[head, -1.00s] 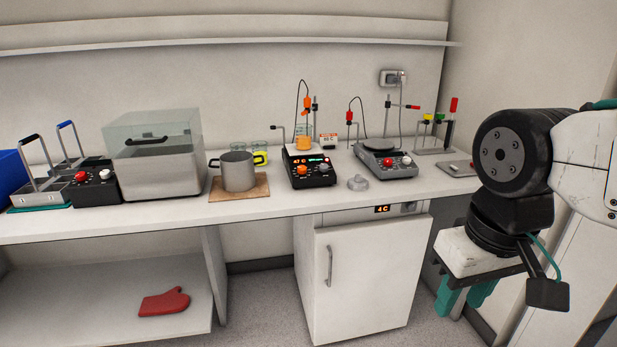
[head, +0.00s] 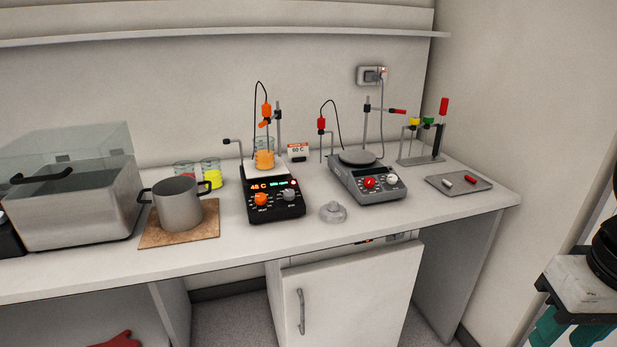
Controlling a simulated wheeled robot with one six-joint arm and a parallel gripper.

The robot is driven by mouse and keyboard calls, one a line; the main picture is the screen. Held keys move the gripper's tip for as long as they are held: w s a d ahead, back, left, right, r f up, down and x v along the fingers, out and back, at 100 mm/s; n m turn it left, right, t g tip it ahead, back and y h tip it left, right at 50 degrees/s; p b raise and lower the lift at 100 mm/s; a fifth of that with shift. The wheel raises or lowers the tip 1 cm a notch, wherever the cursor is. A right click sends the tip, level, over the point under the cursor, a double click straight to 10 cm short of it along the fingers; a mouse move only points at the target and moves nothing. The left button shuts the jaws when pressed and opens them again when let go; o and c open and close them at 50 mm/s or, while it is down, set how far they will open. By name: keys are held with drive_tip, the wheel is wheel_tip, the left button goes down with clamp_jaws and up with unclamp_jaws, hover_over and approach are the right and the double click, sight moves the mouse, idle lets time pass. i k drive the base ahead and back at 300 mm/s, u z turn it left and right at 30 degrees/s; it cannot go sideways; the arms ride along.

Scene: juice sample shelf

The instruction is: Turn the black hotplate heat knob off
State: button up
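The black hotplate (head: 277,211) stands on the bench left of the grey hotplate. Its front has an orange knob (head: 261,199) on the left, a grey knob (head: 289,195) on the right and a lit orange display (head: 259,187) above. The knob labels are too small to read. A beaker of orange liquid (head: 264,158) sits on its white top plate, with an orange probe (head: 266,111) above it. My gripper (head: 572,330) is at the lower right, far from the hotplate. Its teal fingers are cut off by the frame edge, so their opening is unclear.
The grey hotplate (head: 369,197) with a red knob stands to the right. A clear glass piece (head: 333,212) lies between the two, near the front. A metal pot (head: 177,205) on a board (head: 155,239) stands left. A small tray (head: 481,187) is at the bench's right end.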

sight(260, 199)
drive_tip(key=z, duration=0.1)
drive_tip(key=i, duration=0.75)
drive_tip(key=u, duration=0.5)
drive_tip(key=i, duration=0.55)
drive_tip(key=u, duration=0.4)
